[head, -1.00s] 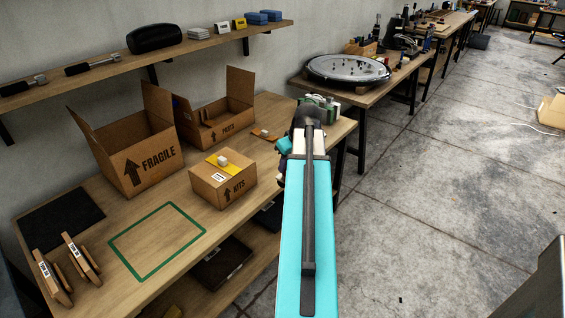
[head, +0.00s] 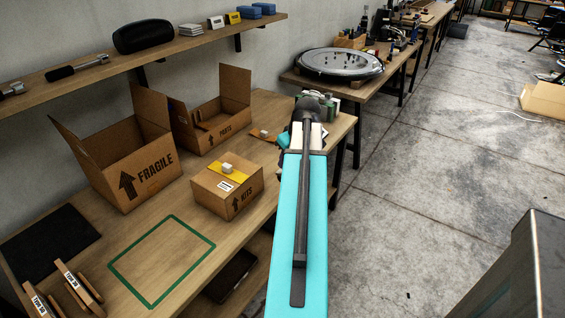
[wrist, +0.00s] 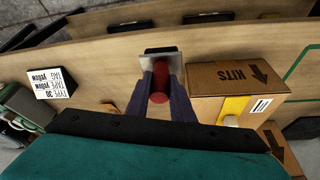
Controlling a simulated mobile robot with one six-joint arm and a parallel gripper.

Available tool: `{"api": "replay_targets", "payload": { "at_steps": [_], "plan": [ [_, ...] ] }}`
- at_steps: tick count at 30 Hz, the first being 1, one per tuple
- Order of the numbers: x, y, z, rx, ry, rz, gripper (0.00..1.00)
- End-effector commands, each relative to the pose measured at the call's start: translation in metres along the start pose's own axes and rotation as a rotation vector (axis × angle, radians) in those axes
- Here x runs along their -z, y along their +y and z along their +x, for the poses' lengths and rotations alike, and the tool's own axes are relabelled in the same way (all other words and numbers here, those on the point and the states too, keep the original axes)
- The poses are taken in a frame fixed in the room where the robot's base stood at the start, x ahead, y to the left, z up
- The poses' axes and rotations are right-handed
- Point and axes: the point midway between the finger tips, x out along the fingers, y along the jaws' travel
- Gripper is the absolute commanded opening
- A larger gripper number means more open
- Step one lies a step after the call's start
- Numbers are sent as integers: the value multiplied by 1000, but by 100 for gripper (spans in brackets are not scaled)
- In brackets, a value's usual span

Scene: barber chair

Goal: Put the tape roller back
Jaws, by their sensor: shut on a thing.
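In the wrist view my gripper (wrist: 168,92) is shut on the tape roller (wrist: 160,82), whose red cylinder shows between the dark fingers. A metal plate with a black edge shows just beyond the fingertips. The roller is over the wooden bench (wrist: 225,50), left of the KITS box in that view. Whether it touches the bench I cannot tell. In the head view my teal arm hides the fingers and the roller, near the bench's right end.
The KITS box (head: 227,187) stands close by with a yellow strip on top. Open FRAGILE (head: 150,170) and PARTS (head: 222,135) boxes stand behind it. A labelled tape block (wrist: 55,78) and a green item (wrist: 22,105) are nearby. The green outline (head: 165,262) is empty.

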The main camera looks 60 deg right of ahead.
Motion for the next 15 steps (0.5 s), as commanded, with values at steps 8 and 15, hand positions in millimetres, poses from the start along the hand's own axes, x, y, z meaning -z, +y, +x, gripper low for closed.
{"api": "replay_targets", "payload": {
  "at_steps": [8,15],
  "plan": [
    [1,-1,0,0,0,-1,0],
    [5,3,2,1,0,-2,0]
  ]
}}
